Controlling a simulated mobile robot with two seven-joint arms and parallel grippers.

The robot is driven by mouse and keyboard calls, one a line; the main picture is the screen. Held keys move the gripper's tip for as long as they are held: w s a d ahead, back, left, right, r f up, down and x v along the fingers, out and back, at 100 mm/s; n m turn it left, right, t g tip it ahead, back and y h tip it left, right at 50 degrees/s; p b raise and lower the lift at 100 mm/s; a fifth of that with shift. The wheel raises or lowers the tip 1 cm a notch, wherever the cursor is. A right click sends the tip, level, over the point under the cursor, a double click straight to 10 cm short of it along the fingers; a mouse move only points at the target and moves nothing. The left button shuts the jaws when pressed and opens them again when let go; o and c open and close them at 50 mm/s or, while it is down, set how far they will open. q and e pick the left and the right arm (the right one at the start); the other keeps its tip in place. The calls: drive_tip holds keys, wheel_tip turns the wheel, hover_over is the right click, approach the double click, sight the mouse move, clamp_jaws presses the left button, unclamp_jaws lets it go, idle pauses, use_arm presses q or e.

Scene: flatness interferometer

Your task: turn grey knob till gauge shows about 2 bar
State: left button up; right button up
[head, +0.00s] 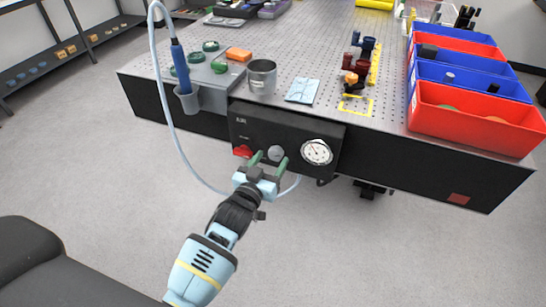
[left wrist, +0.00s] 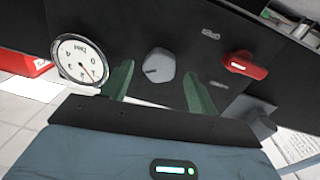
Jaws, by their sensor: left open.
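The grey knob (head: 276,153) sits on the black air panel (head: 240,133) at the table's front edge, between a red knob and the gauge. My left gripper (head: 268,161) is open in front of the panel, its green fingers on either side of the knob. In the left wrist view the grey knob (left wrist: 159,66) shows between the two fingertips (left wrist: 158,85), with a gap visible on both sides. The round white gauge (head: 317,151) also shows tilted in the left wrist view (left wrist: 82,60); its exact reading is too small to tell. My right gripper is not in view.
The red knob (head: 243,151) is close beside the left gripper's finger. A pale hose (head: 168,110) hangs in a loop left of the panel. A metal cup (head: 262,76) and red bin (head: 470,117) stand on the perforated table. The floor before the table is clear.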

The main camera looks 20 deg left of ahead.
use_arm(q)
drive_tip(key=shift+w+d, duration=0.1)
drive_tip(key=shift+w, duration=1)
drive_tip(key=shift+c, duration=0.5)
drive_tip(key=c, duration=0.9)
drive_tip(key=shift+m, duration=0.4)
drive_tip(key=o, duration=1)
drive_tip(key=shift+s, duration=0.1)
drive_tip(key=s, duration=0.7)
drive_tip(key=shift+s+a+p, duration=0.3)
drive_tip(key=shift+a+p, duration=0.05)
drive_tip(key=shift+p, duration=0.05)
